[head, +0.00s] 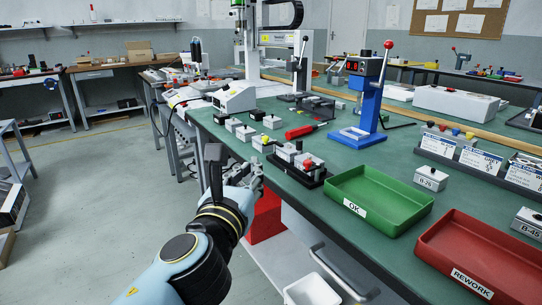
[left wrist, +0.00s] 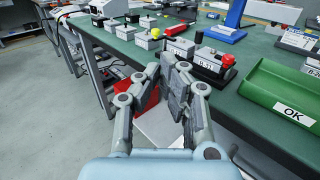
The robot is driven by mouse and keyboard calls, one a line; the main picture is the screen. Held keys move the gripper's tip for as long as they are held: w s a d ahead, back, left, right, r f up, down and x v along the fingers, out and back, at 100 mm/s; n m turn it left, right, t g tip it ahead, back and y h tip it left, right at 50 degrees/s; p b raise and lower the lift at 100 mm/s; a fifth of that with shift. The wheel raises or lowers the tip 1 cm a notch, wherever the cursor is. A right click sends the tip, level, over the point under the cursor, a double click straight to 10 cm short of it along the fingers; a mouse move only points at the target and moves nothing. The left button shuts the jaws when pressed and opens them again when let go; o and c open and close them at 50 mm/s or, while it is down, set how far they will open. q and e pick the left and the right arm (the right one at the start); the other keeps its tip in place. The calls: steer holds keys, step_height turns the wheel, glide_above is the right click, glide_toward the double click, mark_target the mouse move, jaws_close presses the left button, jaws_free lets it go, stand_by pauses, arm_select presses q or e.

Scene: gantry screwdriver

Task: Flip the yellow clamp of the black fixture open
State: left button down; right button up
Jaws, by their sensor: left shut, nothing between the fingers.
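The black fixture (head: 318,182) lies near the front edge of the green bench, with a pale labelled box and a red knob (head: 307,162) on it. It also shows in the left wrist view (left wrist: 222,82), ahead and to the right of the fingers. A small yellow part (head: 266,140) shows just behind the fixture, also in the left wrist view (left wrist: 155,33); whether it is the clamp I cannot tell. My left gripper (head: 252,178) is at the bench's front edge, apart from the fixture. It is shut and empty, also in the left wrist view (left wrist: 168,72). My right gripper is out of view.
A green OK tray (head: 378,200) stands right of the fixture, with a red REWORK tray (head: 480,250) beyond. A blue press (head: 369,105) stands behind. A red-handled screwdriver (head: 301,131) and several pale boxes lie behind the fixture. Floor at left is open.

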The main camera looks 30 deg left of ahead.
arm_select(q)
steer(key=shift+a+f, duration=0.15)
steer(key=shift+f, duration=0.1)
